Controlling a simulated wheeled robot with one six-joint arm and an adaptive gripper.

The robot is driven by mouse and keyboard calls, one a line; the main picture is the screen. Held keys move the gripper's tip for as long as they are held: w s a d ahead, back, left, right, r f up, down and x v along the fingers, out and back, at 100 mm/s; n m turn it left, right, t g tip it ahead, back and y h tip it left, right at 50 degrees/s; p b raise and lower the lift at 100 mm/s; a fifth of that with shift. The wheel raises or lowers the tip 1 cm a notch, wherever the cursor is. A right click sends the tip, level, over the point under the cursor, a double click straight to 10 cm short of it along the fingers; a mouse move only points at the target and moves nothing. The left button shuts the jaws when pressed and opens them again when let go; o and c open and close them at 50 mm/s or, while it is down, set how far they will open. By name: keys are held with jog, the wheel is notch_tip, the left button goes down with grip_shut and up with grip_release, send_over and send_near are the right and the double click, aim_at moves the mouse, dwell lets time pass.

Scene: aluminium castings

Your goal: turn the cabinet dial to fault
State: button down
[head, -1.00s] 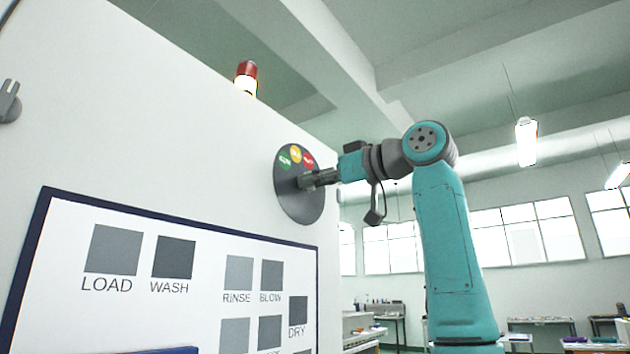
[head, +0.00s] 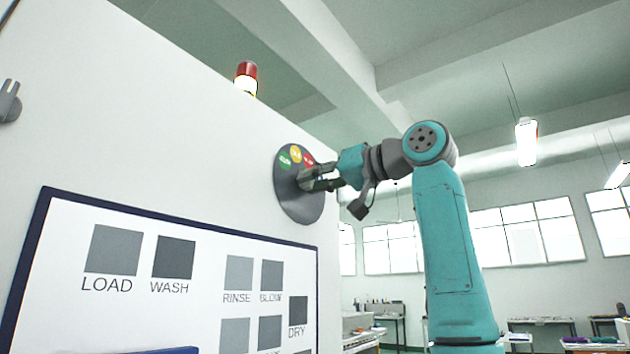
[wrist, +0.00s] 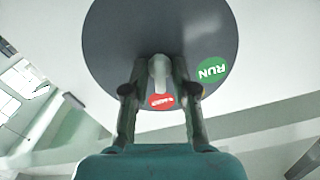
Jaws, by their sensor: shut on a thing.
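The cabinet dial (head: 299,206) is a dark grey disc on the pale cabinet wall, with green, yellow and red labels along its upper edge. The wrist view shows the green RUN label (wrist: 213,69) and the red label (wrist: 160,101), whose small text I cannot read clearly. My gripper (head: 304,178) reaches the dial's middle from the right. Its two fingers (wrist: 158,68) are shut on the pale knob (wrist: 158,74). In the wrist view the knob's near end lines up with the red label.
A white board (head: 205,288) with a dark blue frame and grey squares is on the cabinet below the dial. A red and white beacon (head: 246,78) stands on top. A grey hook-like fitting (head: 10,101) is at far left.

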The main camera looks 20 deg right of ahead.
jog(key=shift+f, duration=0.1)
dwell(0.3)
jog(key=c, duration=1.2)
grip_release()
jog(key=v, duration=1.2)
